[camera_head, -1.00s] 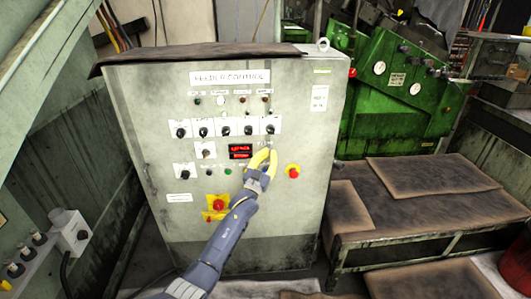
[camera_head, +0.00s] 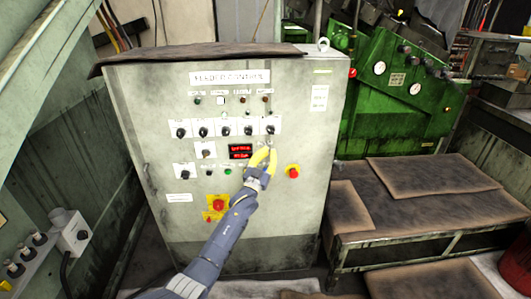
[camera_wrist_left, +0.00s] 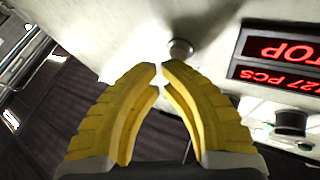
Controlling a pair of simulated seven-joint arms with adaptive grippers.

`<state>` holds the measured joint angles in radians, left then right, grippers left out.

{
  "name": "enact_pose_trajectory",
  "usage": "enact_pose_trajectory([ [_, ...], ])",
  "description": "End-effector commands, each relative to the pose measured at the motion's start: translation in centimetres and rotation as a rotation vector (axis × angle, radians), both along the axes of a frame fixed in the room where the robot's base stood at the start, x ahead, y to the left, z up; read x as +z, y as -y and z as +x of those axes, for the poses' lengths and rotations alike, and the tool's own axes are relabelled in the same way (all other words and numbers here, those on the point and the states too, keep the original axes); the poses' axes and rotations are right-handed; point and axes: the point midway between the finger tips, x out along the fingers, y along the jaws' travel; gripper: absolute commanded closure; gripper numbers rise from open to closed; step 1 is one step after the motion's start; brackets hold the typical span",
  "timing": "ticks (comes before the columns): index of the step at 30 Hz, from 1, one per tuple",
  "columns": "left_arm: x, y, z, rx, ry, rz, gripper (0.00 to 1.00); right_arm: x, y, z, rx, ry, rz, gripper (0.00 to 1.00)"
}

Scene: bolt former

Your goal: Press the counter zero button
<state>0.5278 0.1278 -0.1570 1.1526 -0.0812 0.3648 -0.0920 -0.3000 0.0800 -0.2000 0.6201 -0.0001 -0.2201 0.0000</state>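The counter display (camera_head: 240,152) is a pair of red readouts on the grey feeder control panel. In the left wrist view the display (camera_wrist_left: 285,60) appears upside down, reading "TOP" at its cropped edge and "127 PCS". A small round metal button (camera_wrist_left: 180,48) sits beside it, just beyond my yellow fingertips. My left gripper (camera_head: 264,149) is in front of the panel, right of the display. In the left wrist view my left gripper (camera_wrist_left: 160,72) has its tips almost together, with a thin gap and nothing between them. Contact with the button cannot be told. My right gripper is not in view.
Black selector switches (camera_head: 225,131) sit above the display. A red emergency button (camera_head: 293,172) is right of my gripper, and another red button (camera_head: 218,204) is below. A low table (camera_head: 430,222) stands to the right, before a green machine (camera_head: 395,100).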

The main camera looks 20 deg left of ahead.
Motion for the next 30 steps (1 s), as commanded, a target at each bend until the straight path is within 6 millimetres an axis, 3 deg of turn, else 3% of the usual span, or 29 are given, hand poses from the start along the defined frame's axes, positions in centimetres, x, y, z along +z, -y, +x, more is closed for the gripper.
enact_pose_trajectory([
  [30, 0.01, -0.31, 0.76, 0.0, 0.0, 0.0, 1.0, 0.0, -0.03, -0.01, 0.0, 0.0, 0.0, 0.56],
])
